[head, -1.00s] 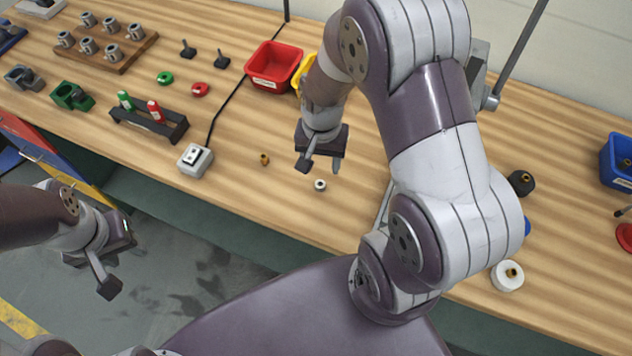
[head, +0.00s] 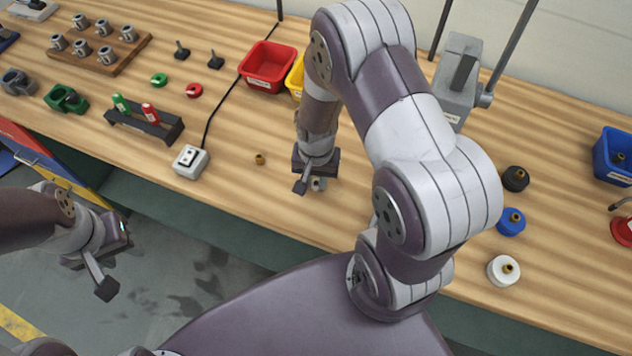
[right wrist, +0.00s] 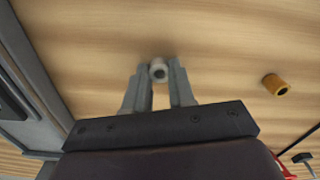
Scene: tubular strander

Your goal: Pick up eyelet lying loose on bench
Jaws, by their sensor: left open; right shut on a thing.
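The eyelet, a small pale ring (head: 319,184), is at bench level under my right gripper in the head view, partly hidden by it. In the right wrist view the eyelet (right wrist: 159,71) sits between the two fingertips, its dark hole visible. My right gripper (head: 310,187) is shut on it; its fingers also show in the right wrist view (right wrist: 158,80). I cannot tell whether the eyelet still touches the wood. My left gripper (head: 113,262) is open and empty, over the floor in front of the bench.
A brass bush (head: 260,158) lies left of the right gripper, also in the right wrist view (right wrist: 275,84). A white switch box (head: 189,162) with a cable stands further left. Red bin (head: 267,66) is behind. Black, blue and white spools (head: 503,271) stand right of my arm.

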